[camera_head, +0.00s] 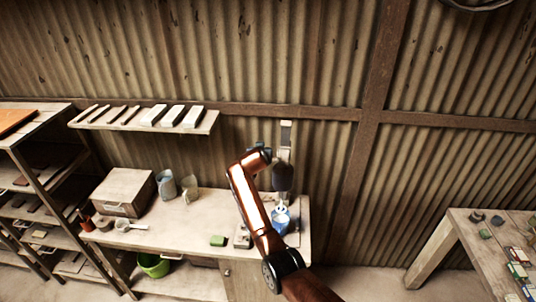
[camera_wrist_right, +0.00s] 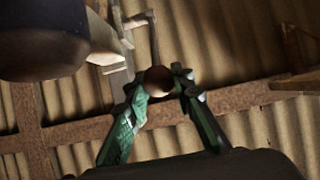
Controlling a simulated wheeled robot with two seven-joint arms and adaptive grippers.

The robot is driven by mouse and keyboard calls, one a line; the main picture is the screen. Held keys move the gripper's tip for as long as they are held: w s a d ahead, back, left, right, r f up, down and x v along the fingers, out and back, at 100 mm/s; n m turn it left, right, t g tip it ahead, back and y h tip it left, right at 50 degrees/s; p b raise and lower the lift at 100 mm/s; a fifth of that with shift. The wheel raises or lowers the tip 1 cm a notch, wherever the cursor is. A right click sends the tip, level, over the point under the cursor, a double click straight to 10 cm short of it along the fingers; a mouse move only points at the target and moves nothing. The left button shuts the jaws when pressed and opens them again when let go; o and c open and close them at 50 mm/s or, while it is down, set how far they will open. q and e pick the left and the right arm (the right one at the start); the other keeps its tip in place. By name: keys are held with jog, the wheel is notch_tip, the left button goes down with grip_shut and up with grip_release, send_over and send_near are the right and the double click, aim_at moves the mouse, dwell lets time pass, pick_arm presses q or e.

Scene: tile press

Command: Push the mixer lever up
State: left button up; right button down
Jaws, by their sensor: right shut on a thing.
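The mixer stands at the right end of the workbench in the head view, with a pale upright column (camera_head: 286,135), a dark motor body (camera_head: 283,178) and a blue bucket (camera_head: 281,222) below. In the right wrist view the dark motor body (camera_wrist_right: 40,38) fills the upper left. The mixer lever's round brown knob (camera_wrist_right: 157,79) sits between the green fingertips of my right gripper (camera_wrist_right: 160,88), which is shut on it. A thin rod (camera_wrist_right: 153,38) shows beyond the knob. In the head view my arm hides the lever. My left gripper is not in view.
The workbench (camera_head: 200,207) also holds a box (camera_head: 124,190), jugs (camera_head: 167,185) and a green block (camera_head: 218,241). A wall shelf (camera_head: 140,124) with pale tiles hangs left of the mixer. Corrugated wall stands close behind; another table (camera_head: 462,225) is at right.

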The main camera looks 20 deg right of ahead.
dwell(0.5)
jog(key=c, duration=2)
grip_release()
jog(key=shift+w+f, duration=0.1)
jog(key=shift+o, duration=0.2)
jog(key=v, duration=1.2)
jog(key=shift+d, duration=0.1)
